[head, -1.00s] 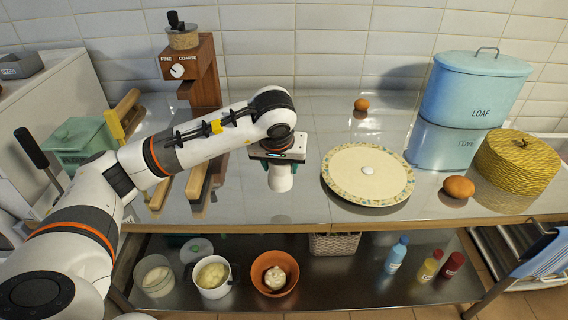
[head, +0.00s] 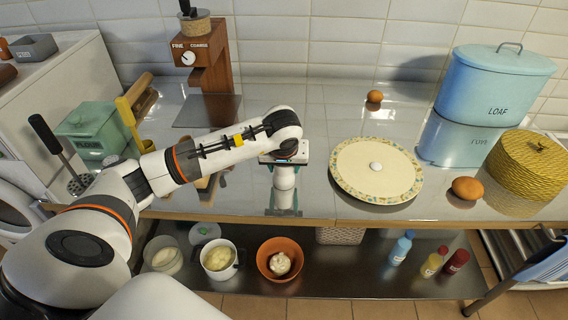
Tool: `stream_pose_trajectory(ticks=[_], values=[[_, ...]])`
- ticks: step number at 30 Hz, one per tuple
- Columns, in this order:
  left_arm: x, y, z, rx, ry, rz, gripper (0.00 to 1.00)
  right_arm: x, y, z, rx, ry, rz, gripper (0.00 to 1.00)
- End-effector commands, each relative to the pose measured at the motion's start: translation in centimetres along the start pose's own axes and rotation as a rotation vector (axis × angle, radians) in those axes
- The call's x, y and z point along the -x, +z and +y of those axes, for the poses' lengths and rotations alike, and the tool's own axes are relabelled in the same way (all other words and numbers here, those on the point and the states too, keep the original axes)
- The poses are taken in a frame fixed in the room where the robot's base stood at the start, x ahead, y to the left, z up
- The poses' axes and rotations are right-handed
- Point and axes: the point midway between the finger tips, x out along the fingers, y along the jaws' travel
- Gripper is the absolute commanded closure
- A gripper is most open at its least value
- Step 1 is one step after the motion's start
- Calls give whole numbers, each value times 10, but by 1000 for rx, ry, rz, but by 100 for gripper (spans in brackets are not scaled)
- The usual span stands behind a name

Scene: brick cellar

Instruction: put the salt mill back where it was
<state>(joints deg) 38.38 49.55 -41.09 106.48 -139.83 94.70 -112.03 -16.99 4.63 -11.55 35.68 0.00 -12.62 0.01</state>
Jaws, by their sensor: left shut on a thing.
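A white salt mill (head: 284,178) hangs below my left gripper (head: 284,163) in the head view. The gripper is shut on its upper part and hides that part from above. The mill looks upright. It is over the front part of the steel counter (head: 320,199), and its reflection shows below it. I cannot tell whether its base touches the counter. My right gripper is not in view.
A patterned round plate (head: 376,170) lies to the right, with a brown egg (head: 466,188) beyond it. The blue loaf bin (head: 497,85) and yellow basket (head: 527,168) stand at the right. A grinder (head: 205,58) and green tin (head: 94,137) stand left. Several pots and bottles fill the lower shelf.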

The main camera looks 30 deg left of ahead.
Motion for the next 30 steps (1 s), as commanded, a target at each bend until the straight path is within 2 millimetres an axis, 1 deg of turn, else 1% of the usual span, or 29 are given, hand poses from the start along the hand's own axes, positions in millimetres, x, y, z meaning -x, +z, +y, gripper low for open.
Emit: stream_pose_trajectory(ticks=[6,9,10,12,14,22,25,28,30], values=[[0,1,0,1,-1,-2,77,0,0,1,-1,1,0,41],[-3,-1,0,1,-1,-2,77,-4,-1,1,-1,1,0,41],[-3,-1,0,0,-1,-1,47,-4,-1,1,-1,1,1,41],[-2,-1,0,0,-1,-1,36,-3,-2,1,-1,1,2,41],[-2,-1,0,0,-1,-1,27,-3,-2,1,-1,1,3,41],[-2,0,0,0,-1,-1,27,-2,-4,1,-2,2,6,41],[4,1,0,0,-2,-2,27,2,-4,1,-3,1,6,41],[16,2,-1,1,-3,-5,27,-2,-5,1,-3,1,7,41],[30,2,0,-1,-3,-6,27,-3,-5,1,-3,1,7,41]])
